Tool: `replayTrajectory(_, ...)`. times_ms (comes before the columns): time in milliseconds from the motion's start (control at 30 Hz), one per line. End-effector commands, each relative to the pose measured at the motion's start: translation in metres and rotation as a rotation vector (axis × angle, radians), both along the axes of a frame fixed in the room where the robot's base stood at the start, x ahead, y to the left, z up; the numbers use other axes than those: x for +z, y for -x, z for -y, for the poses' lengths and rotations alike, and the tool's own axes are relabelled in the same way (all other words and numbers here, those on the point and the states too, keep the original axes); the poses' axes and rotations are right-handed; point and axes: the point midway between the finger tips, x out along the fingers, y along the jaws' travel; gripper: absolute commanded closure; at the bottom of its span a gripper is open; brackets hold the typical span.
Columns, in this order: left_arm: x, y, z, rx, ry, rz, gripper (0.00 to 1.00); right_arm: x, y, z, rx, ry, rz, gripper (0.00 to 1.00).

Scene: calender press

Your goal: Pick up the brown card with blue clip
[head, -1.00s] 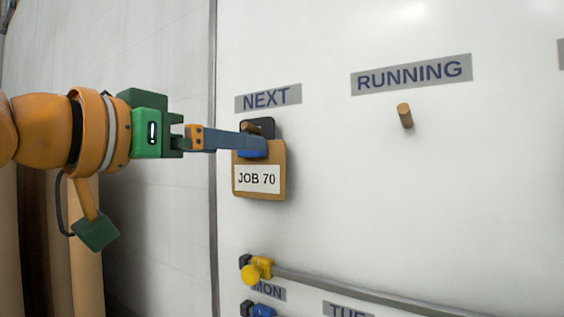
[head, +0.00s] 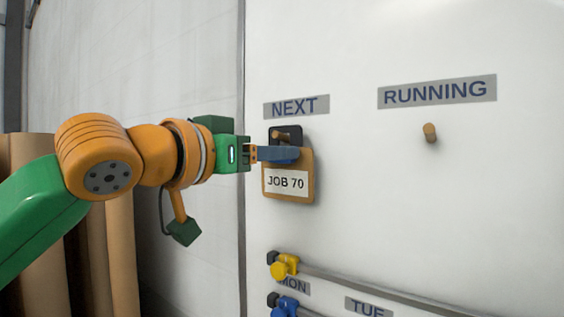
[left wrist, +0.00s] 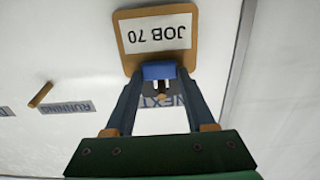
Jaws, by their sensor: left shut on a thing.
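The brown card (head: 288,197) carries a white label reading JOB 70 and hangs below the NEXT sign. It shows upside down in the left wrist view (left wrist: 190,58), with its blue clip (left wrist: 158,71) between my fingertips. My left gripper (head: 292,154) comes in from the left and is shut on the card at its blue clip. A wooden peg (head: 281,137) with a dark piece behind it shows just above the fingers. Whether the card still rests on this peg I cannot tell. My right gripper is not in view.
An empty wooden peg (head: 430,133) sticks out under the RUNNING sign (head: 437,92). The board between the pegs is clear. Brown rolls (head: 122,250) stand at the left.

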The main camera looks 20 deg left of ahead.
Motion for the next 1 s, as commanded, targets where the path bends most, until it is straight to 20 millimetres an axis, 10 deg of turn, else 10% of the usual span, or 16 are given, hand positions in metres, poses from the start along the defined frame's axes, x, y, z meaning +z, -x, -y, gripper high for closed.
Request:
replayTrajectory(267, 0.005, 0.0, 0.0, -0.001, 0.003, -0.001, 0.98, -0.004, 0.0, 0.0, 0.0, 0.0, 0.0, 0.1)
replayTrajectory(800, 0.003, 0.143, -0.052, -0.001, 0.001, 0.004, 0.98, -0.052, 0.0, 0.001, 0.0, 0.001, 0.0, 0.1)
replayTrajectory(1000, 0.005, 0.168, -0.061, -0.001, 0.0, 0.001, 0.98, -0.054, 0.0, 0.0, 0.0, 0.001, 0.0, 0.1)
